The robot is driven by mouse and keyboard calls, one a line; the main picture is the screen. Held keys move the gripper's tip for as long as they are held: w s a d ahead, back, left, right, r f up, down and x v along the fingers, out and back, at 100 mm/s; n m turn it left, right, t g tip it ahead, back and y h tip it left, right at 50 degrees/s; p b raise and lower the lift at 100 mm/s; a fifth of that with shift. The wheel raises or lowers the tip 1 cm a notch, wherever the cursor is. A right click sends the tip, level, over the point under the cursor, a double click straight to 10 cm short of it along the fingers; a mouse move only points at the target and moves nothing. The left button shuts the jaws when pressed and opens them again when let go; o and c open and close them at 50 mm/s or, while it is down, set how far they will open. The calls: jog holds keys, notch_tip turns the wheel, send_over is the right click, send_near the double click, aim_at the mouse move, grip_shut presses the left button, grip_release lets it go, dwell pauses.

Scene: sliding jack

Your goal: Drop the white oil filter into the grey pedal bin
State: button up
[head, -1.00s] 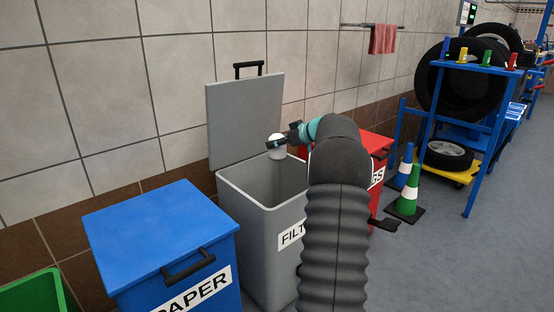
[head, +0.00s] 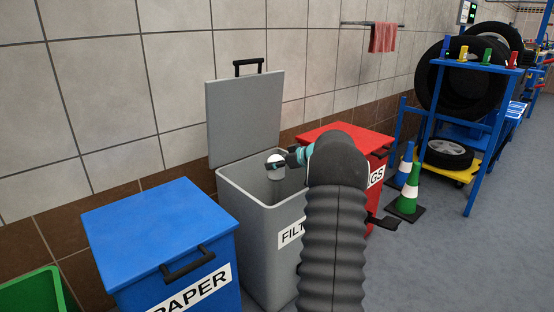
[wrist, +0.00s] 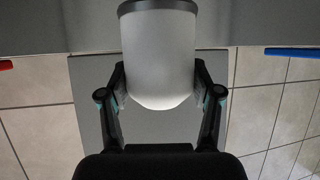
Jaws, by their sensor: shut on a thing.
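The white oil filter (head: 276,172) is between the fingers of my gripper (head: 276,164), which is shut on it. In the head view they are at the opening of the grey pedal bin (head: 254,222), low near its rim. The bin's lid (head: 244,118) stands open against the wall. In the wrist view the filter (wrist: 158,60) fills the middle top, with a dark band at its far end and a finger of my gripper (wrist: 160,85) on each side. The filter's lower part is hidden in the head view.
A closed blue bin (head: 160,240) marked PAPER stands left of the grey bin. A closed red bin (head: 330,132) stands to its right, partly behind my arm. A green bin (head: 34,292) is at the lower left. Green and blue cones (head: 408,192) and a blue tyre rack (head: 480,150) are farther right.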

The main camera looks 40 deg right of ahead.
jog(key=o, duration=1.5)
notch_tip(320, 180, up, 10)
jog(key=shift+a, duration=0.1)
